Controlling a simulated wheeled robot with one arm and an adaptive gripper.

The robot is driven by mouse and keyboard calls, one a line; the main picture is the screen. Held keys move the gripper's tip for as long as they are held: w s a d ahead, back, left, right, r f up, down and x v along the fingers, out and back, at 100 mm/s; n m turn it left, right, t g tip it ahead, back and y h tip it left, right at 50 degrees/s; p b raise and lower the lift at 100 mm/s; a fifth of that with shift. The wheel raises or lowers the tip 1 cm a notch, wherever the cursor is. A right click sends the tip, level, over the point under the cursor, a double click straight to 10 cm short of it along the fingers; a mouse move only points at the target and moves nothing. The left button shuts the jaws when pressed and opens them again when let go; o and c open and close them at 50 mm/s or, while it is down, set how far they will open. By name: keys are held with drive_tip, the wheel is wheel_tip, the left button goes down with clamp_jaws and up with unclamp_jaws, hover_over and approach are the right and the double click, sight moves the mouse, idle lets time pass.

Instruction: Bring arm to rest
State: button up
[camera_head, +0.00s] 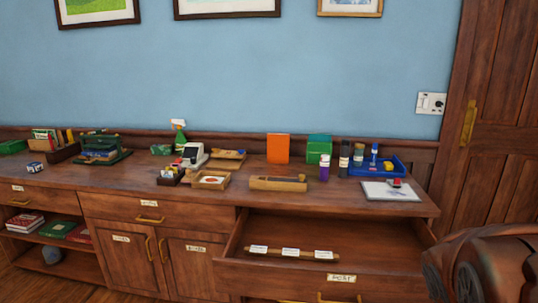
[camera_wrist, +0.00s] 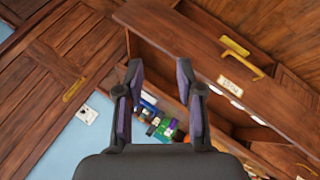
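My gripper (camera_wrist: 160,100) shows in the wrist view with its two dark, purple-padded fingers apart and nothing between them. The wrist view is tilted, with the cabinet and the door beyond the fingers. In the head view part of my arm shows at the lower right, in front of the door; the gripper itself is not visible there. An open drawer (camera_head: 375,238) juts from the wooden cabinet, and it also shows in the wrist view (camera_wrist: 190,48). A wooden strip with white labels (camera_head: 291,253) lies inside it.
The cabinet top (camera_head: 225,182) carries several items, including an orange board (camera_head: 278,148), a blue tray (camera_head: 398,167), a wooden box (camera_head: 278,184) and a white pad (camera_head: 388,192). A wooden door (camera_head: 505,130) stands at the right. Shelves with books (camera_head: 58,229) are at the lower left.

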drive_tip(key=s+a+r+m+g+y+p, duration=0.1)
drive_tip(key=s+a+r+g+y+p, duration=0.1)
drive_tip(key=s+a, duration=0.7)
drive_tip(key=s+a+r+m+g+y+p, duration=0.1)
drive_tip(key=s+a+r+g+y+p, duration=0.2)
drive_tip(key=s+a, duration=0.7)
drive_tip(key=s+g+p, duration=0.2)
drive_tip(key=s+p, duration=0.1)
drive_tip(key=p, duration=0.1)
drive_tip(key=shift+s+r+m+g+y, duration=0.15)
drive_tip(key=shift+r+m+g+y, duration=0.05)
drive_tip(key=shift+m+g+y, duration=0.1)
